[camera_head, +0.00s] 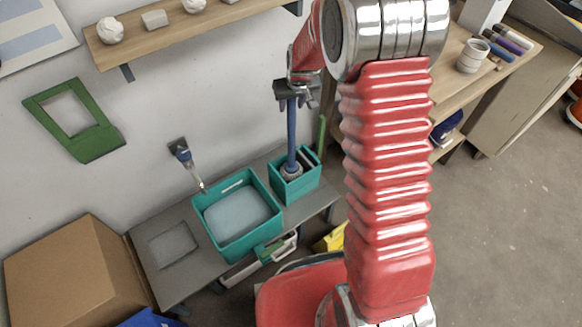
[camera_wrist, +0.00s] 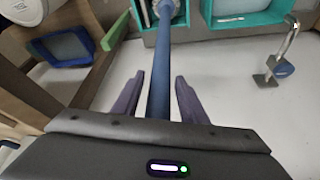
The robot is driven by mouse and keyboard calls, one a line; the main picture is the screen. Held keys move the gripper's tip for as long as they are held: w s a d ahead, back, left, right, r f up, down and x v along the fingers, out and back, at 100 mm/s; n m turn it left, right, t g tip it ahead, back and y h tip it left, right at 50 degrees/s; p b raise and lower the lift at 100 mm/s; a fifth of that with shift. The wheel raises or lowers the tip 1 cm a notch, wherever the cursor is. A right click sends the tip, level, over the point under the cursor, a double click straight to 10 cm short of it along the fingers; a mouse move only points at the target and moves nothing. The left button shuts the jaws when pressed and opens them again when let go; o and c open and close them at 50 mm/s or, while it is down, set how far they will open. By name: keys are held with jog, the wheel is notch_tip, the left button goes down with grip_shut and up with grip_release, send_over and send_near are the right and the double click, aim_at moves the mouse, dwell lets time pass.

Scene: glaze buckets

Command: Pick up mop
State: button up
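The mop (camera_head: 292,135) stands nearly upright, its blue handle rising from a small teal bucket (camera_head: 308,187) on the grey bench. Its grey head rests low in that bucket. My gripper (camera_head: 297,98) is at the upper part of the handle. In the wrist view, the mop handle (camera_wrist: 159,60) runs between the two dark fingers of my gripper (camera_wrist: 160,78). A gap shows on each side of the handle, so the gripper is open around it. The handle's upper end is hidden by the gripper body.
A larger teal basin (camera_head: 238,213) with pale contents stands left of the small bucket. A wall tap (camera_head: 184,157) is above it. A wooden shelf (camera_head: 165,35) is at upper left, a cardboard box (camera_head: 75,270) at lower left, and a wooden workbench (camera_head: 480,75) at right.

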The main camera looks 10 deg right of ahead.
grip_shut()
jog(key=shift+r, duration=0.2)
notch_tip(320, 180, up, 18)
jog(key=shift+f, duration=0.1)
dwell(0.6)
dwell(0.4)
jog(key=shift+c, duration=2.4)
grip_release()
grip_shut()
